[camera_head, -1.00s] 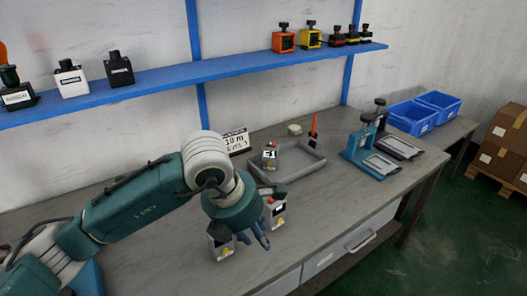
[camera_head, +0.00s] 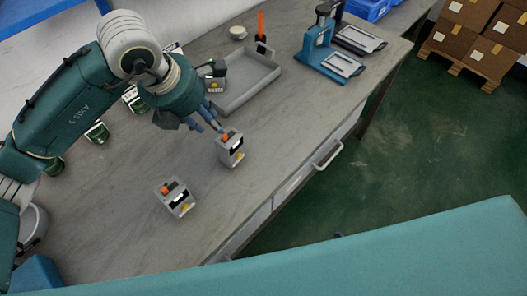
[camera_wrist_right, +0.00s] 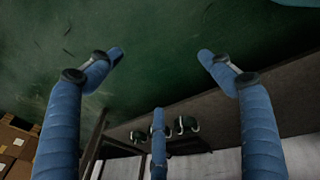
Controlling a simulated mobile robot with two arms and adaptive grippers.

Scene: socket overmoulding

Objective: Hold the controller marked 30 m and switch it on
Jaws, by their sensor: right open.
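Two small grey controllers with orange-red knobs and dark faces stand apart on the bench in the head view: one nearer the tray (camera_head: 229,150), one nearer the front left (camera_head: 177,199). Their markings are too small to read. My left gripper (camera_head: 206,121) hangs just behind and left of the controller nearer the tray. Its blue fingertips come close to that controller; whether they touch it or how far they are apart, I cannot tell. My right gripper (camera_wrist_right: 161,76) is open and empty in the right wrist view, with its fingers spread over the green floor.
A grey tray (camera_head: 252,96) lies behind the controllers, with another dark-faced box (camera_head: 213,78) by its left side. A teal press-like fixture (camera_head: 318,55) stands further right. Cartons (camera_head: 480,28) sit on a pallet. The front of the bench around the controllers is clear.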

